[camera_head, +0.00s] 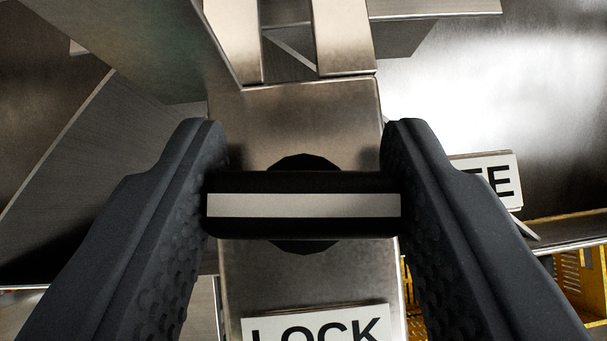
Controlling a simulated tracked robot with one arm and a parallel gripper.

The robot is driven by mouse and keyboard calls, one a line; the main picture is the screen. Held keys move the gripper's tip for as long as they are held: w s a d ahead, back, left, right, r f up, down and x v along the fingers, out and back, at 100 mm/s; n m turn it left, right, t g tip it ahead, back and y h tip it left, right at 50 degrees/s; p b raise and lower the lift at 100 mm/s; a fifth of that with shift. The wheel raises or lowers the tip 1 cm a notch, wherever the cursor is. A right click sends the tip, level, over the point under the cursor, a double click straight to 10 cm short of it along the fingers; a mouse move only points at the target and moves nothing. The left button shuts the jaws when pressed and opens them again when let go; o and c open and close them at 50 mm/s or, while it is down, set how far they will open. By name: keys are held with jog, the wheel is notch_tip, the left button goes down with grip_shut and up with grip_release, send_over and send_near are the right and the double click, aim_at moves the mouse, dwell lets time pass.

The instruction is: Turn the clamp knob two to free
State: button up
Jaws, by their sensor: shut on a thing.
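The clamp knob (304,205) is a black bar with a pale stripe across it, lying level across the picture. A round black base shows behind it, above and below the bar. The knob sits on a metal plate (300,115). My gripper (304,190) is shut on the knob, with one dark textured finger against each end of the bar. A white label reading "LOCK" (318,326) is on the plate below the knob. A second label (488,180) to the right is partly hidden by the right finger; only its last letters, "EE", show.
Metal brackets (342,35) rise above the plate at the top. Shiny metal panels (520,85) stand to the right and darker ones to the left. Yellow crates or grating (575,275) show at the lower right, beyond a metal edge.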

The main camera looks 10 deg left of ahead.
jog(key=shift+w+r+n+y+p, duration=0.15)
jog(key=shift+r+n+y+p, duration=0.2)
jog(key=shift+p, duration=1.6)
jog(key=p, duration=0.4)
jog(key=shift+f+n+y, duration=0.2)
jog(key=shift+n+y, duration=0.05)
jog(key=shift+n, duration=0.1)
jog(key=o, duration=1)
jog(key=shift+f, duration=0.1)
jog(key=shift+s, duration=0.2)
jog(key=shift+b+v, duration=0.9)
jog(key=shift+v, duration=5.85)
jog(key=shift+w, duration=0.15)
